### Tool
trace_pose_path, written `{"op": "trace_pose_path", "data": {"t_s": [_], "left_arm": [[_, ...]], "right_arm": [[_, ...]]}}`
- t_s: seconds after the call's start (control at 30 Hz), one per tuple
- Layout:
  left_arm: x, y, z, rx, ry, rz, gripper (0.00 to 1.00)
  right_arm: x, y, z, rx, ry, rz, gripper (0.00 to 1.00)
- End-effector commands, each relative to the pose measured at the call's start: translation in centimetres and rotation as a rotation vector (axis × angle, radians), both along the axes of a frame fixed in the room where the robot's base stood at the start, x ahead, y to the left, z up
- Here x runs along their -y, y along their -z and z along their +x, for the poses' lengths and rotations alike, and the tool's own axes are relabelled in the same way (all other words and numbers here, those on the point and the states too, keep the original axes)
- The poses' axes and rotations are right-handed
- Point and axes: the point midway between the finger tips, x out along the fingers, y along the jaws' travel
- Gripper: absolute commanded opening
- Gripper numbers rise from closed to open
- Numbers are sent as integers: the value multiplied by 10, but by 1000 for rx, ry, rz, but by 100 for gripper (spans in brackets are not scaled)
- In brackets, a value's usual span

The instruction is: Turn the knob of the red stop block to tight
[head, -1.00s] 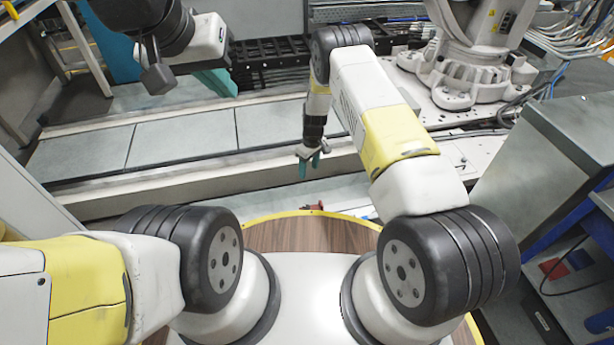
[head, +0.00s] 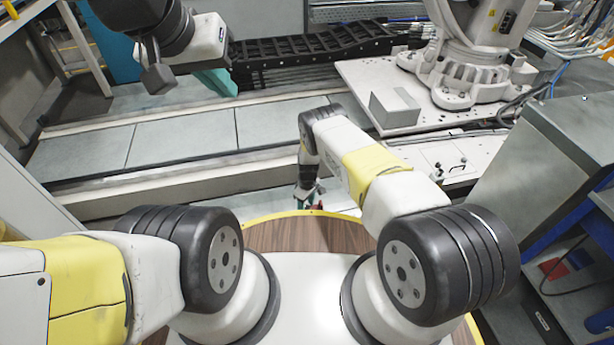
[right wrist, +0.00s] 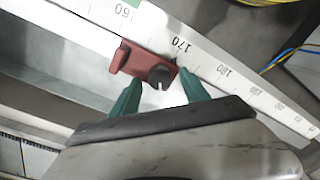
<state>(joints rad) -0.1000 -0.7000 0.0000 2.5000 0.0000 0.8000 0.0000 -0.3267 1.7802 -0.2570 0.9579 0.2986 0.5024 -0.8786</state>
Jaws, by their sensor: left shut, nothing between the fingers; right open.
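The red stop block (right wrist: 143,62) sits on a white scale rail near the 170 mark in the right wrist view. Its dark round knob (right wrist: 160,76), with a notch in its edge, faces my right gripper (right wrist: 160,84). The gripper's teal fingers are open, one on each side of the knob, and no contact is visible. In the head view my right gripper (head: 307,200) is low beyond the wooden round platform, and the block is mostly hidden there. My left gripper (head: 216,82) is shut and empty at the upper left, far from the block.
The scale rail (right wrist: 225,77) runs diagonally across the right wrist view. A grey cabinet (head: 555,135) stands at the right. Pale floor panels (head: 185,140) lie clear at the left.

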Motion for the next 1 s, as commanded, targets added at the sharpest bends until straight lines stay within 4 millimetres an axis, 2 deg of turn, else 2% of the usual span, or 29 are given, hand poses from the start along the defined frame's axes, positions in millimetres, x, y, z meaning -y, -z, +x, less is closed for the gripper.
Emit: {"op": "trace_pose_path", "data": {"t_s": [0.23, 0.27, 0.5, 0.53, 0.77, 1.0], "left_arm": [[0, 0, 0, 0, 0, 0, 0], [0, 0, 0, 0, 0, 0, 0], [0, 0, 0, 0, 0, 0, 0], [0, 0, 0, 0, 0, 0, 0], [0, 0, 0, 0, 0, 0, 0], [0, 0, 0, 0, 0, 0, 0]], "right_arm": [[0, 1, 0, 0, 0, 0, 53], [0, 1, 0, 0, 0, 0, 49], [0, 1, 0, 0, 0, 0, 2], [0, 1, 0, 0, 0, 0, 0], [0, 1, 0, 0, 13, -1, 0], [1, 1, 0, 0, 107, 0, 0]]}}
